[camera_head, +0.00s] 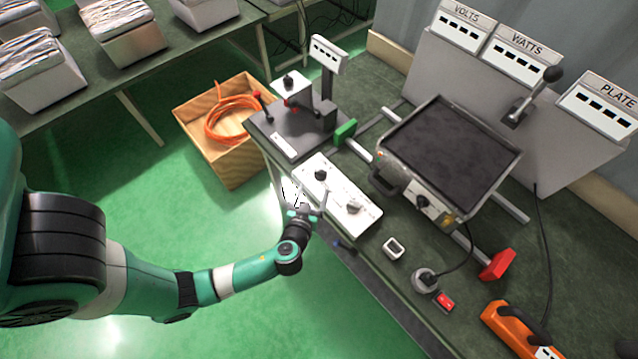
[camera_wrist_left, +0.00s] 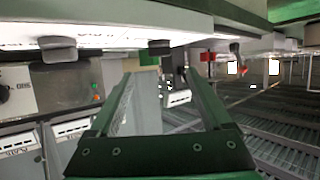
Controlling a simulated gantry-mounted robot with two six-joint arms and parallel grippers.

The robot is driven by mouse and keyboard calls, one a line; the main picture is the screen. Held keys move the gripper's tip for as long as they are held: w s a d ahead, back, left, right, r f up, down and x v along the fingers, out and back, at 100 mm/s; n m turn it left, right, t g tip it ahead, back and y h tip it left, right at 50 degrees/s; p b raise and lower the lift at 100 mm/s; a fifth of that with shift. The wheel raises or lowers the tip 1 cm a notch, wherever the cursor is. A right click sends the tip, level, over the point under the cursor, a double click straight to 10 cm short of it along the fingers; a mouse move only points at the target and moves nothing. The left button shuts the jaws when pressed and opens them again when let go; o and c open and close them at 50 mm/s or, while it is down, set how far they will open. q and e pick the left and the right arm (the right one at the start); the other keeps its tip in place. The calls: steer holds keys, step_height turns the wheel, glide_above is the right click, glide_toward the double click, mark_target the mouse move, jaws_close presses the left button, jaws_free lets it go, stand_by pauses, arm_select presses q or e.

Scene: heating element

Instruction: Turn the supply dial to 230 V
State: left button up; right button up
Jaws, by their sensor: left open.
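A white control panel (camera_head: 337,199) lies along the near edge of the green bench. It carries a black knob (camera_head: 321,175) and a grey knob (camera_head: 353,206); their markings are too small to read, so I cannot tell which is the supply dial or its setting. My left gripper (camera_head: 306,202) is open and empty at the panel's near side, close to both knobs but apparently on neither. In the left wrist view, two dark knobs, one at left (camera_wrist_left: 58,48) and one near the middle (camera_wrist_left: 159,47), show beyond my open fingers (camera_wrist_left: 158,80). My right gripper is not in view.
A hot plate (camera_head: 450,150) stands on rails behind the panel. Meters labelled VOLTS (camera_head: 461,22), WATTS (camera_head: 523,58) and PLATE (camera_head: 603,103) stand behind it. A dark stand (camera_head: 298,130), a white socket (camera_head: 394,249) and a plug (camera_head: 425,280) are nearby.

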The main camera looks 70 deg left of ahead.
mark_target(319, 173)
arm_select(q)
steer(key=a+f+b, duration=0.1)
steer(key=w+a+f+b, duration=0.1)
steer(key=b, duration=0.1)
steer(key=shift+w+f, duration=0.1)
steer(key=shift+w, duration=0.15)
steer(key=x, duration=0.3)
steer(key=r+x, duration=0.1)
steer(key=x, duration=0.1)
steer(key=shift+w+a+f, duration=0.1)
steer(key=shift+w+a, duration=0.15)
steer(key=shift+a, duration=0.15)
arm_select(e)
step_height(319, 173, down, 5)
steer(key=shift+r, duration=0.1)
arm_select(q)
steer(key=shift+c, duration=0.3)
jaws_close()
steer(key=shift+s, duration=0.1)
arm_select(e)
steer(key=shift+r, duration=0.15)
